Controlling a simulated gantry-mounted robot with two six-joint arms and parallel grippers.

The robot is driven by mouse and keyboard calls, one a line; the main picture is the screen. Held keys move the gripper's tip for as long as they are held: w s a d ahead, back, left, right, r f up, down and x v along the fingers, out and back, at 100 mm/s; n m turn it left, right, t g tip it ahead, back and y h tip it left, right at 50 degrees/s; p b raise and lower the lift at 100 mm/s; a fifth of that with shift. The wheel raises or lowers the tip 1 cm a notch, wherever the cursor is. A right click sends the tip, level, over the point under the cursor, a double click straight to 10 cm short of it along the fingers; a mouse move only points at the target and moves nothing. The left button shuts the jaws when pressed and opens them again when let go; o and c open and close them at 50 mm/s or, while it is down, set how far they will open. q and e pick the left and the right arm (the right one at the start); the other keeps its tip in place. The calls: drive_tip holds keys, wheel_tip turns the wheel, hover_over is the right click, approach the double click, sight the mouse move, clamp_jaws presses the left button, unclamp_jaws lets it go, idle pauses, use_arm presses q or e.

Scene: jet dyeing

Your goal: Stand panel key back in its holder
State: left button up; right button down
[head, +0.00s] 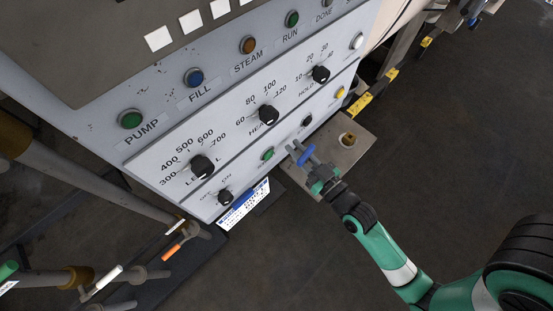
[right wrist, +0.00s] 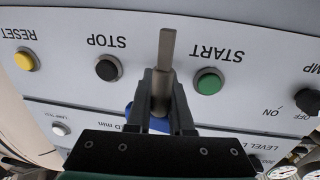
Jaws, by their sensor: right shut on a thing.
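The panel key (head: 305,156) has a blue grip and a grey metal shaft. My right gripper (head: 300,152) is shut on it in front of the lower panel edge. In the right wrist view the key's shaft (right wrist: 166,52) sticks out past the fingertips of my gripper (right wrist: 160,92), between the STOP and START buttons in the picture. Part of the blue grip shows behind the fingers. A small brass-coloured round fitting (head: 348,139), which looks like the holder, sits on a grey plate (head: 338,160) right of the gripper. My left gripper is not in view.
The control panel (head: 240,130) has several knobs and buttons, including a green START button (right wrist: 208,82) and a black STOP button (right wrist: 107,68). A printed card (head: 243,206) hangs below it. Pipes (head: 90,180) stand at left. Open dark floor (head: 470,150) lies at right.

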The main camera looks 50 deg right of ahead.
drive_tip(key=s+d+h, duration=0.1)
drive_tip(key=d, duration=0.1)
drive_tip(key=s+d+m+h, duration=0.1)
drive_tip(key=d, duration=0.1)
drive_tip(key=s+d+g+b, duration=0.1)
drive_tip(key=d, duration=0.1)
drive_tip(key=shift+d+r+m+h, duration=0.15)
drive_tip(key=shift+r+m+h, duration=0.05)
drive_tip(key=shift+m+h, duration=0.2)
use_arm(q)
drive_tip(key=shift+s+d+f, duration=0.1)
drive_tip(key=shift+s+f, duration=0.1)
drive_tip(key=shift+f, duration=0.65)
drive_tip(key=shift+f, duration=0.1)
use_arm(e)
drive_tip(key=shift+s, duration=0.1)
use_arm(q)
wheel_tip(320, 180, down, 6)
drive_tip(key=b, duration=0.6)
use_arm(e)
wheel_tip(320, 180, down, 6)
drive_tip(key=shift+r, duration=0.1)
use_arm(q)
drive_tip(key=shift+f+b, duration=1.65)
drive_tip(key=shift+b, duration=0.05)
use_arm(e)
drive_tip(key=shift+f, duration=1.8)
